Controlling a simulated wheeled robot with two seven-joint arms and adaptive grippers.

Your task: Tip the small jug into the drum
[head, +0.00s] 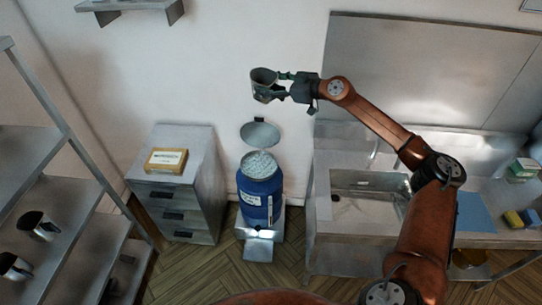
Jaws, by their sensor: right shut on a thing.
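A small metal jug (264,84) is held high in front of the wall, above the drum. It looks roughly upright, with its dark mouth showing at the top. My right gripper (285,87) is shut on the jug from its right side. The blue drum (258,203) stands on a low stand with its round lid (260,134) raised at the back. Its mouth is open and shows a pale, bubbly content. The jug is well apart from the drum. My left gripper is not in view.
A grey drawer cabinet (177,207) with a yellow box (166,160) on top stands left of the drum. A metal sink unit (365,208) stands to the right. Metal shelves (66,215) with two metal cups fill the left side.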

